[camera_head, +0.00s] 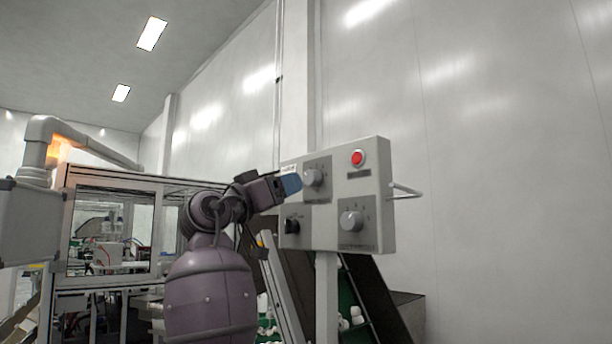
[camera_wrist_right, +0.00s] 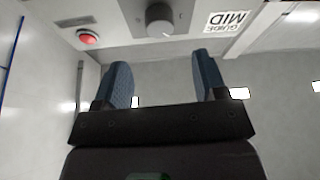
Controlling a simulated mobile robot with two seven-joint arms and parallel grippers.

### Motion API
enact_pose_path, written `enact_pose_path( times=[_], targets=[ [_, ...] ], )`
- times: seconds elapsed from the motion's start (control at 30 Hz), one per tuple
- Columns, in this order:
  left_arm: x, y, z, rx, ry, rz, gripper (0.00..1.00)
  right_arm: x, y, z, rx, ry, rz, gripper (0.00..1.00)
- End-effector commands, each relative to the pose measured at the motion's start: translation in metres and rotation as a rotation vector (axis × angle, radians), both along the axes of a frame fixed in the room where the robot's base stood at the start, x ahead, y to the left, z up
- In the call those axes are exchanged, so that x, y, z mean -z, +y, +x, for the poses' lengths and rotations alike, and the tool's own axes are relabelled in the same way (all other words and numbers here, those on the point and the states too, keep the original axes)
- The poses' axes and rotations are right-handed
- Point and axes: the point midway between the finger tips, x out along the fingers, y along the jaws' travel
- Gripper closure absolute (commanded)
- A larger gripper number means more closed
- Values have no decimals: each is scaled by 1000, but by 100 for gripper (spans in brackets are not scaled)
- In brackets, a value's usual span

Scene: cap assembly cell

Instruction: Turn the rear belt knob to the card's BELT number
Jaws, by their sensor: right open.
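The grey control panel (camera_head: 375,200) carries an upper knob (camera_head: 313,177), a lower right knob (camera_head: 350,221) and a black knob (camera_head: 292,225). Their labels are too small to read, so I cannot tell which is the rear belt knob. My right gripper (camera_head: 291,184) is just left of the upper knob. A white card (camera_wrist_right: 228,21) there reads "GUIDE MID" upside down; no BELT number shows. My left gripper is out of view.
A red button (camera_head: 357,158) sits at the panel's upper part, and a handle (camera_head: 405,191) sticks out on its right. The panel stands on a post (camera_head: 326,300). A framed machine (camera_head: 115,230) stands at the left.

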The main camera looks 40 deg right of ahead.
Motion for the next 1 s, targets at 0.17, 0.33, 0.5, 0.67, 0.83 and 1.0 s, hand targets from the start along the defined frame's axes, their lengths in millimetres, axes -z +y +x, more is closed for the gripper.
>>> enact_pose_path(
  times=[0.17,0.33,0.5,0.67,0.83,1.0],
  targets=[
    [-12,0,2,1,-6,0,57,-15,-30,4,1,0,-1,35],
    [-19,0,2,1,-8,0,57,-24,-52,7,-1,1,-1,35],
    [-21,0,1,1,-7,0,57,-28,-66,9,-1,1,-1,35],
    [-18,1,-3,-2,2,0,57,-29,-70,10,-2,1,-1,35],
    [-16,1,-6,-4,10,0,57,-29,-70,10,-2,1,-1,35],
    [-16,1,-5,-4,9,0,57,-29,-70,10,-2,1,-1,52]
  ],
)
